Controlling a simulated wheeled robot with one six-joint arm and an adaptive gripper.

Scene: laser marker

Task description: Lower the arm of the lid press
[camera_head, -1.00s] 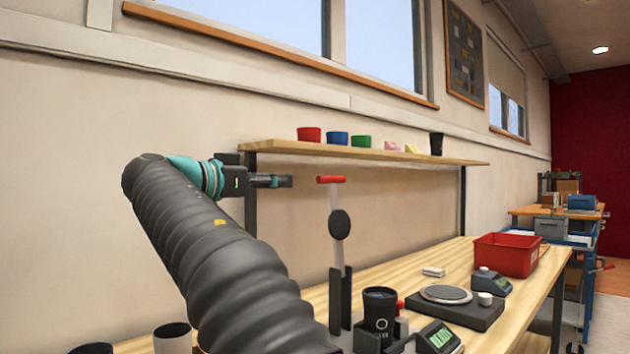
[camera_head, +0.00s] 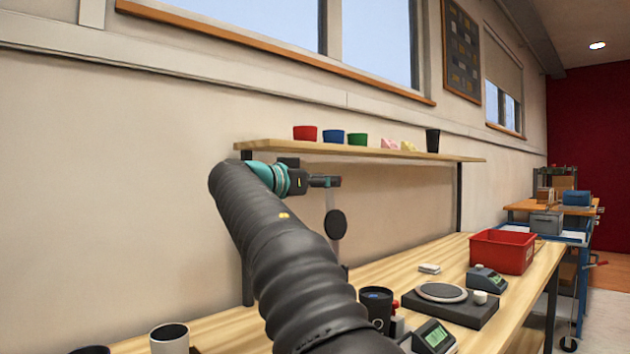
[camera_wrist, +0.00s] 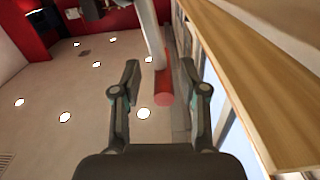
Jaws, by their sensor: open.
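The lid press arm stands upright, with a pale bar and a dark round disc (camera_head: 336,223). Its lower part and base are mostly hidden behind my arm. A black cup (camera_head: 377,306) stands beside my arm on the bench. My gripper (camera_head: 329,181) is at the top of the press arm and covers its red handle in the head view. In the wrist view the red handle (camera_wrist: 163,88) lies between the two open fingers of my gripper (camera_wrist: 163,72), with gaps on both sides. I cannot tell how deep it sits between them.
A wooden shelf (camera_head: 400,154) with cups runs along the wall behind my gripper; its plank also shows close by in the wrist view (camera_wrist: 255,70). A scale (camera_head: 450,305), a red bin (camera_head: 503,250) and a display box (camera_head: 433,337) stand on the bench.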

